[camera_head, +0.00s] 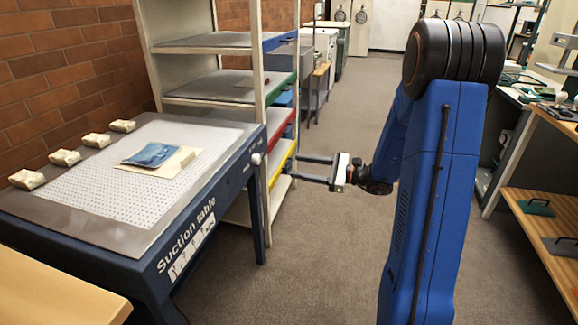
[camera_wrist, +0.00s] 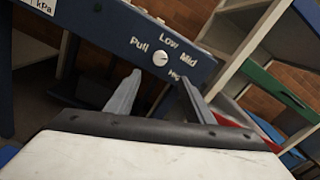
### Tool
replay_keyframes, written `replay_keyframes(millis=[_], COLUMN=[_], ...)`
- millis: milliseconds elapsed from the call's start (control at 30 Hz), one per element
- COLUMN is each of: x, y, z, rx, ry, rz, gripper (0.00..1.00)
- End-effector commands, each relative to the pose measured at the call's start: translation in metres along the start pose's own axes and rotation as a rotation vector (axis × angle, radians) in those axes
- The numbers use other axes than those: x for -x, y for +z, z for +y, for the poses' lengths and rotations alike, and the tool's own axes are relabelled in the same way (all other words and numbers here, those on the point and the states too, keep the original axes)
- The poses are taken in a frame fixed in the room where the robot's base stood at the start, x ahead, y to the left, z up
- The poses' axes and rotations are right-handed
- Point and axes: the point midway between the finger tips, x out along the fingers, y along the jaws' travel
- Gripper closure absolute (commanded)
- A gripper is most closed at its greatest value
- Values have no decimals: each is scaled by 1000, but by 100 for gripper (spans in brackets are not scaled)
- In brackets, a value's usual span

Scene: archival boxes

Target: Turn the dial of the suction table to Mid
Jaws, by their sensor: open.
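The suction table (camera_head: 228,184) stands at the left, with its name on the dark blue front. Its dial (camera_head: 256,159) is a small white knob near the right end of that front. In the wrist view the dial (camera_wrist: 160,59) sits among labels reading Pull, Low, Mid and a partly hidden fourth. Which label it points to is too small to tell. My gripper (camera_head: 299,168) is open and empty, level and facing the dial from the right. In the wrist view its fingertips (camera_wrist: 160,75) are apart, with the dial between and beyond them, not touching it.
A blue picture on a cream sheet (camera_head: 151,155) lies on the perforated top, with several cream blocks (camera_head: 65,157) along its far edge. A shelf unit (camera_head: 225,90) stands close behind the table. The carpeted floor (camera_head: 300,260) between the table and my arm is clear.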

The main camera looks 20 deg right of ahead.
Motion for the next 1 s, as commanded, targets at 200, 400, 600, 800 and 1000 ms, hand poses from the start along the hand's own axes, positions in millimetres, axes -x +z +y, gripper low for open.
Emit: replay_keyframes(millis=[200,400,600,800,1000], x=[28,37,38,38,34], y=[0,0,0,0,4], z=[0,0,0,0,5], rx=[0,-1,0,0,10], ry=[-2,0,0,0,18], rz=[1,1,0,0,4], gripper=[52,52,52,52,52])
